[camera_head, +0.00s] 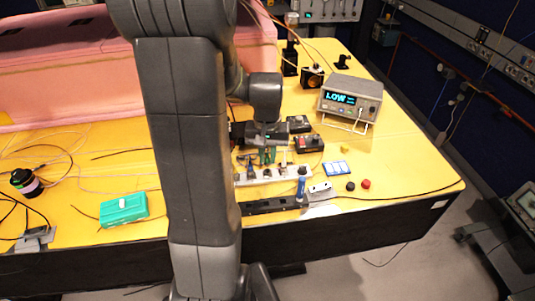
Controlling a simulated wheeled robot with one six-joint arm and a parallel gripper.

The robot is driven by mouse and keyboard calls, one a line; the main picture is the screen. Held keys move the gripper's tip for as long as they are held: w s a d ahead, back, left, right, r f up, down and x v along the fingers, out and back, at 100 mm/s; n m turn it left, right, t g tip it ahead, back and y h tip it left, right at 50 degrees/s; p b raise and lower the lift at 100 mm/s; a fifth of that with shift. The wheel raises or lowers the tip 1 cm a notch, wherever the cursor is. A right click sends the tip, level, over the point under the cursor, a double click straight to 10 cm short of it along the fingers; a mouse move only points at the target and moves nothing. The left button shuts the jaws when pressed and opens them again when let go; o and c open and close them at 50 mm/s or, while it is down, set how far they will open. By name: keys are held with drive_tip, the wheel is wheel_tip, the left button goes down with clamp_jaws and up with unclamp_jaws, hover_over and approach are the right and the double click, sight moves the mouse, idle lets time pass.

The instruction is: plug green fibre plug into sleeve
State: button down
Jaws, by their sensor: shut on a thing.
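My gripper (266,147) points down over the right-centre of the yellow table. It is shut on a small green piece, which looks like the green fibre plug (267,157). The green piece is just above or at a pale strip (258,178) with several small upright fittings. The sleeve is probably among these fittings, but I cannot pick it out at this size. I cannot tell whether the plug touches the strip. My arm hides the strip's left end and part of the table.
A meter (350,98) reading "LOW" stands behind right, with small black boxes (309,143) nearer. A blue-handled tool (301,184) stands upright by the front edge. A green box (124,209) lies left, among loose fibres. Pink foam (60,65) rises behind. The right table corner is mostly clear.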

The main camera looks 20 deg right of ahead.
drive_tip(key=shift+f+b, duration=1)
drive_tip(key=shift+f, duration=0.25)
drive_tip(key=c, duration=1.3)
unclamp_jaws()
drive_tip(key=shift+r, duration=0.15)
wheel_tip(320, 180, up, 14)
drive_tip(key=shift+f, duration=0.2)
drive_tip(key=shift+f, duration=0.1)
wheel_tip(320, 180, down, 14)
drive_tip(key=shift+r, duration=0.4)
drive_tip(key=shift+f, duration=0.1)
